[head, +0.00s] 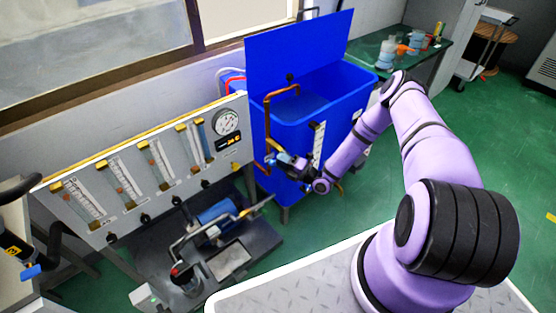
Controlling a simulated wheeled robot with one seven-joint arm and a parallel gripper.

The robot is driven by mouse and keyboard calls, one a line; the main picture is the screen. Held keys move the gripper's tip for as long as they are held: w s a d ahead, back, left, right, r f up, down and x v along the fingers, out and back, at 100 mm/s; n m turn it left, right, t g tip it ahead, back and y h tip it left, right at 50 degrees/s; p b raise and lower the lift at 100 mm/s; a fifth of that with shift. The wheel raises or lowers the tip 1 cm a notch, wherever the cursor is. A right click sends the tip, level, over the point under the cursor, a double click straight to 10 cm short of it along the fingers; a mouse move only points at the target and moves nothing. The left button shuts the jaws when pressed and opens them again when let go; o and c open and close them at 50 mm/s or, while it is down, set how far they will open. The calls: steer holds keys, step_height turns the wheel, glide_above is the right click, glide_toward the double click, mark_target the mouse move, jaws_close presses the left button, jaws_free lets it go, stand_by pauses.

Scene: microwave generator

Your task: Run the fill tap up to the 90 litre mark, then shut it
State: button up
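The open-topped blue tank (345,97) stands against the back wall with its blue lid raised. A copper fill pipe (268,112) runs up the tank's left front and bends over the rim. A white level scale (319,145) is on the tank's front face; its marks are too small to read, and I cannot make out the water level. My gripper (284,160) is at the lower part of the copper pipe, in front of the tank, by a small light-blue part that may be the tap handle. I cannot tell whether its fingers are open or shut, or touching the tap.
A panel with several flow tubes and a round gauge (227,122) stands left of the tank. A pump unit (215,218) sits on a dark base below it. A green bench (375,58) with bottles is behind right. Green floor is clear at right.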

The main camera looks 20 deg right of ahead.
steer(key=shift+x, duration=0.85)
steer(key=shift+s, duration=0.1)
steer(key=shift+c, duration=0.4)
jaws_close()
